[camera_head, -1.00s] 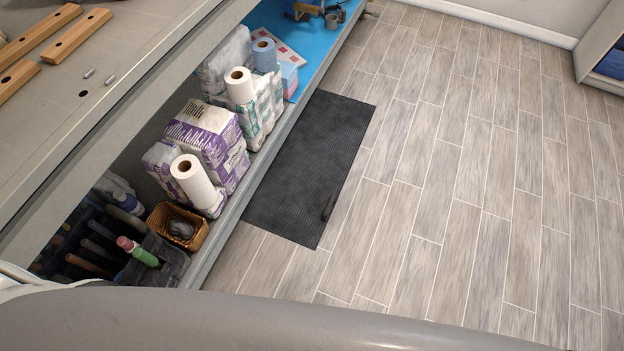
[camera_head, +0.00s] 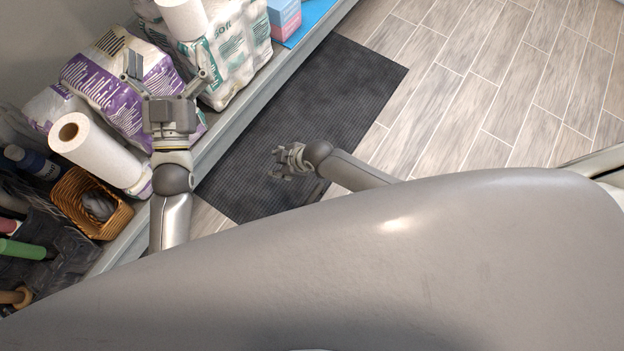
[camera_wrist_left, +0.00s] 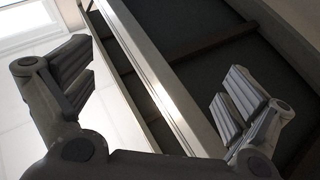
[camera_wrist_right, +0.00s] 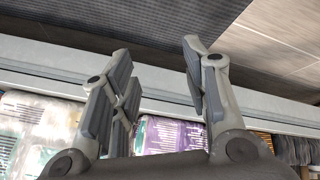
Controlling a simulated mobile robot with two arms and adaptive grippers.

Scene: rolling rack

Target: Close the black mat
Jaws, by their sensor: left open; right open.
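The black mat (camera_head: 335,85) lies flat on the floor beside the rack, a dark ribbed rectangle. Its near right edge is partly hidden by my right arm; a small dark raised piece shows there. It fills the top of the right wrist view (camera_wrist_right: 110,18). My right gripper (camera_head: 274,163) is above the mat's near part, open and empty; its spread fingers show in the right wrist view (camera_wrist_right: 158,52). My left gripper (camera_head: 168,72) is open and empty, in front of the shelf goods and left of the mat. Its fingers are apart in the left wrist view (camera_wrist_left: 158,70).
The rack's lower shelf edge (camera_head: 232,127) runs along the mat's left side. It bears purple packs (camera_head: 120,85), paper rolls (camera_head: 100,150), a wicker basket (camera_head: 95,205) and a blue and pink box (camera_head: 284,18). Tiled floor (camera_head: 480,85) right of the mat is clear.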

